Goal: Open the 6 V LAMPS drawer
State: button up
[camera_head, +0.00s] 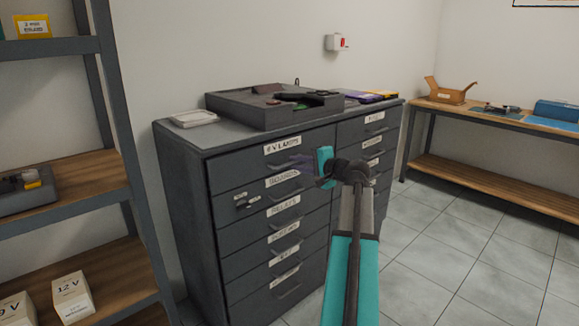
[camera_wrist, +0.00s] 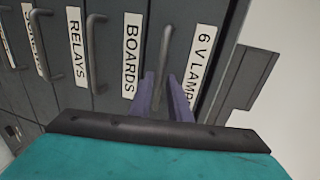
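The 6 V LAMPS drawer (camera_head: 236,169) is the top left drawer of a dark grey cabinet and looks shut, its front flush with the others. Its white label (camera_wrist: 202,55) is at the right in the wrist view, where the picture is turned sideways. Its bar handle (camera_wrist: 166,52) runs between the purple fingers of my gripper (camera_wrist: 166,98). The fingers are apart, one on each side of the handle; I see no clear grip on it. In the head view my gripper (camera_head: 303,163) is at this drawer's front, partly hidden by my arm.
The BOARDS drawer (camera_head: 232,200) is just below, with its own handle (camera_wrist: 96,52). A grey tray (camera_head: 240,109) stands on the cabinet. A shelf rack (camera_head: 115,110) is at the left, a wooden bench (camera_head: 480,113) at the right. Tiled floor (camera_head: 480,250) between is clear.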

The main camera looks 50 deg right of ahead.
aim_at(293, 162)
jog(key=shift+x, duration=1.65)
grip_shut()
